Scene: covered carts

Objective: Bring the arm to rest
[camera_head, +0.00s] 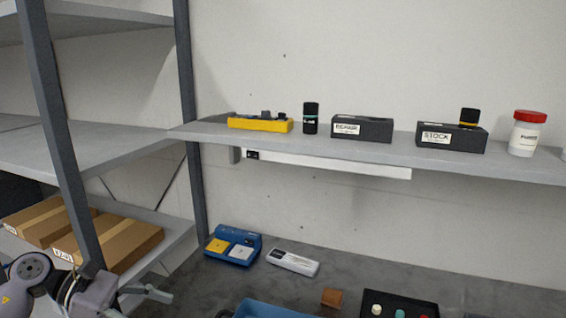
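My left arm comes in at the bottom left corner. My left gripper (146,297) is beside the grey rack post and left of the blue device on the bench. One finger points right; the lower part of the gripper is cut off by the picture edge, so its opening cannot be judged. I see nothing held in the visible part. My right arm and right gripper are out of view.
Cardboard boxes (118,244) lie on a rack shelf near my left gripper. A blue device (232,246), white case (293,262), brown block (331,297) and blue tray (275,309) are on the dark bench. A wall shelf (400,153) above holds bins and containers.

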